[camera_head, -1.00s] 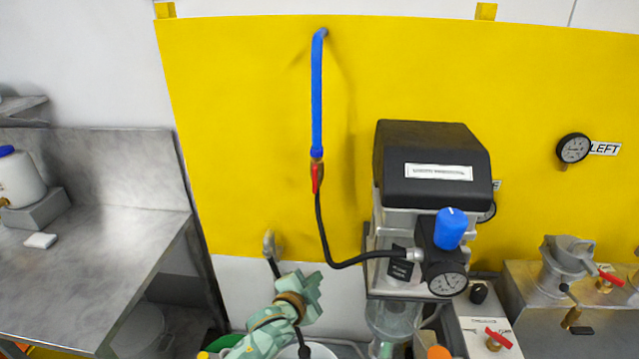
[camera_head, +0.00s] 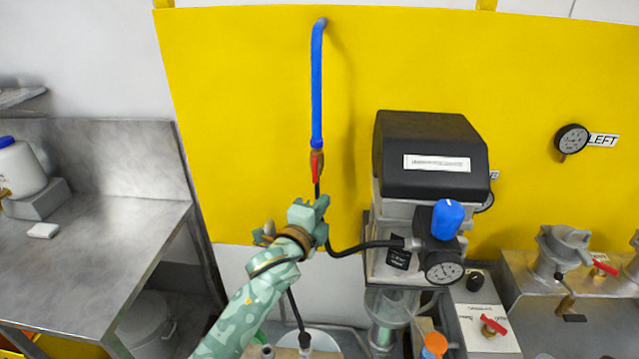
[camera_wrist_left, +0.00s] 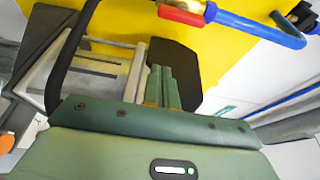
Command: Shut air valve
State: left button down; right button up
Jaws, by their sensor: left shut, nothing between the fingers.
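The air valve is a small fitting with a red lever (camera_head: 316,164) at the lower end of the blue air pipe (camera_head: 317,95) on the yellow wall panel. The lever hangs down, in line with the pipe. In the left wrist view the red lever (camera_wrist_left: 182,15) shows at the top, beside a brass fitting and the blue pipe (camera_wrist_left: 255,27). My left gripper (camera_head: 318,207) is shut and empty, a little below the lever and apart from it. Its closed fingers (camera_wrist_left: 162,86) show in the left wrist view. My right gripper is out of view.
A black hose (camera_head: 362,245) runs from the valve behind my left gripper to the regulator with a blue knob (camera_head: 447,219). The black-topped machine (camera_head: 432,140) stands right of the valve. A steel table (camera_head: 90,245) is at the left. The yellow panel left of the pipe is clear.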

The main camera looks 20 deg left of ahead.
aim_at(315, 170)
pick_arm(q)
jog(key=w, duration=0.9)
jog(key=a, duration=0.1)
jog(key=s+a+p, duration=0.1)
jog(key=a, duration=0.1)
jog(key=shift+s+a+p, duration=0.1)
jog(key=shift+s+p, duration=0.05)
jog(key=shift+p, duration=0.15)
